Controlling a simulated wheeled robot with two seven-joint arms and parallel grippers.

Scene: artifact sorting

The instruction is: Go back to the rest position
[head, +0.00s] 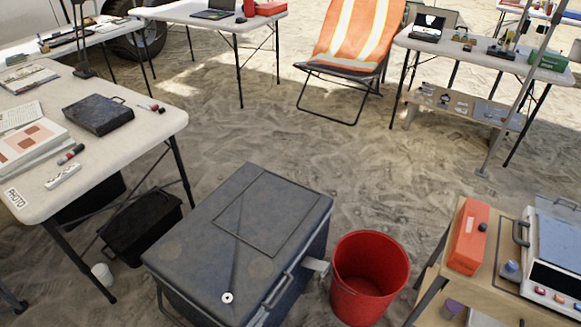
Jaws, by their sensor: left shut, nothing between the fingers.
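Only a small dark part of my left gripper (14,301) shows, at the lower left edge of the head view. It is low beside the left table's legs, shut and empty, and apart from the things around it. The rest of that arm is outside the picture. My right gripper is not in view.
A large grey case (200,232) stands at the front centre, beside a red bucket (370,262). A wooden stand (432,285) is at right. Sand (290,145) is open beyond.

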